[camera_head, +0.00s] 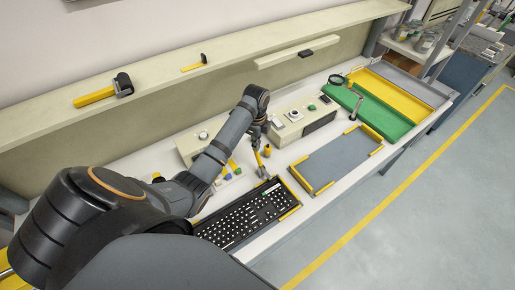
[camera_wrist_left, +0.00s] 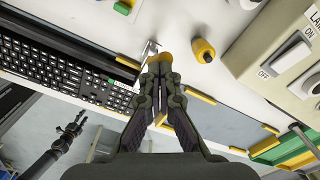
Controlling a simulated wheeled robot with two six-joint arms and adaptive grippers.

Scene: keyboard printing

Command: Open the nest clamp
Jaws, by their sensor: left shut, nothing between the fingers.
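The nest clamp (camera_head: 262,172) stands at the keyboard nest's back right corner, with a yellow-orange handle pointing up toward my left gripper (camera_head: 258,143). In the left wrist view the clamp's metal part (camera_wrist_left: 150,47) shows just past the fingertips, by the nest edge. My left gripper (camera_wrist_left: 160,72) is shut and empty, its tips at the orange handle end (camera_wrist_left: 165,59); whether they touch it I cannot tell. A black keyboard (camera_head: 245,215) with white-marked keys lies in the nest. A dark arm end, apparently my right gripper (camera_wrist_left: 72,128), shows small at the lower left of the wrist view.
A yellow knob (camera_wrist_left: 203,50) stands close right of the fingers, before a control box (camera_head: 300,118) with switches. A grey tray (camera_head: 337,160) with yellow corners lies right of the keyboard. Green (camera_head: 372,112) and yellow trays are farther right. Small coloured blocks (camera_head: 230,170) lie behind the keyboard.

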